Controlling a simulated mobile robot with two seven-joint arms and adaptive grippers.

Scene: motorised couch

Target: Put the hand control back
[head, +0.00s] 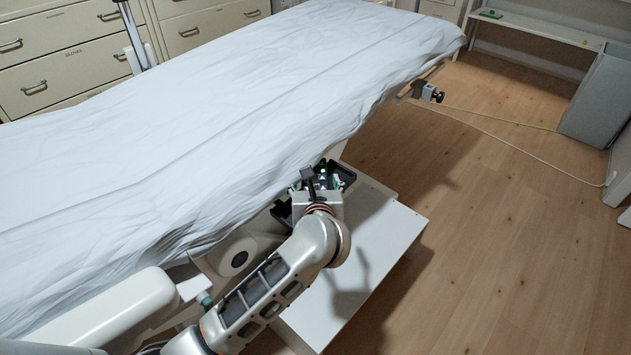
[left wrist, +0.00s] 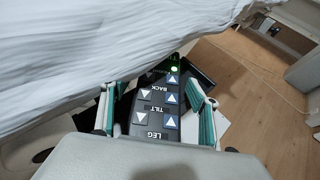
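The hand control (left wrist: 158,105) is a dark handset with BACK, TILT and LEG arrow buttons and a lit green lamp. Whether the control touches the holder is hidden. My right gripper is not in view.
The couch (head: 220,100), under a white sheet, overhangs close to my left gripper. A pale base plate (head: 385,240) lies below. A clamp with a black knob (head: 430,93) juts from the couch's far end. A cable crosses the open wooden floor (head: 510,200) at right.

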